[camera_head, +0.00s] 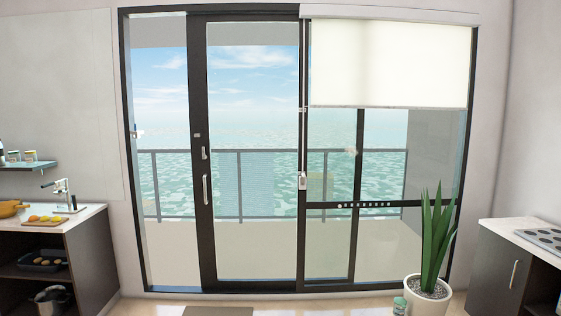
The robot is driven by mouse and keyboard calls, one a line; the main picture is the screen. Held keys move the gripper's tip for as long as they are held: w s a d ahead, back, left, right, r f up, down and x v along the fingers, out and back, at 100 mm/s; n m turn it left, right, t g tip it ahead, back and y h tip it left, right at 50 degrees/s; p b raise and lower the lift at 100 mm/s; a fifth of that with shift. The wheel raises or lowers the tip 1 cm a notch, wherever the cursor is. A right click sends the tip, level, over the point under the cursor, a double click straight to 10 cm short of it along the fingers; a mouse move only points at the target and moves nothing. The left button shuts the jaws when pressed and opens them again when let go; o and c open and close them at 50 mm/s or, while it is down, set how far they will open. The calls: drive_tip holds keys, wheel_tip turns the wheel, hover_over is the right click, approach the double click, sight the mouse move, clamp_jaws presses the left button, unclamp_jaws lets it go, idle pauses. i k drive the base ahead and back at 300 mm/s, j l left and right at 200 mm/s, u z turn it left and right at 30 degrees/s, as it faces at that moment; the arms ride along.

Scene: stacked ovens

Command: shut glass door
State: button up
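The sliding glass door (197,240) has a dark frame and stands in a wide dark outer frame ahead of me. A pale upright handle (205,189) and a small latch sit on its left stile. Between this stile and the left jamb (129,160) is a tall gap, so the door stands partly open. Its right part overlaps the fixed right-hand pane (385,240). My gripper is not in view.
A potted plant (412,290) stands on the floor before the right pane. A sink counter (75,222) is at left, and a counter with a hob (520,227) at right. A mat (217,311) lies on the floor. A roller blind (390,62) covers the upper right.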

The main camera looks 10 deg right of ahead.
sight(196, 34)
drive_tip(key=i+j+u, duration=0.55)
drive_tip(key=i, duration=0.2)
drive_tip(key=i+j+u, duration=0.3)
drive_tip(key=i, duration=0.15)
drive_tip(key=i+u, duration=0.2)
drive_tip(key=i, duration=1.6)
drive_tip(key=i+z, duration=0.2)
drive_tip(key=i, duration=0.3)
drive_tip(key=i+z, duration=0.2)
drive_tip(key=i, duration=0.25)
drive_tip(key=i+j+z, duration=0.2)
drive_tip(key=i, duration=0.3)
drive_tip(key=i+j+z, duration=0.2)
drive_tip(key=i, duration=0.25)
drive_tip(key=i+j+z, duration=0.2)
drive_tip(key=i, duration=0.25)
drive_tip(key=i+z, duration=0.4)
drive_tip(key=i+j+z, duration=0.15)
drive_tip(key=z, duration=0.25)
drive_tip(key=i+j+z, duration=0.6)
drive_tip(key=i+j, duration=0.05)
drive_tip(key=i, duration=0.1)
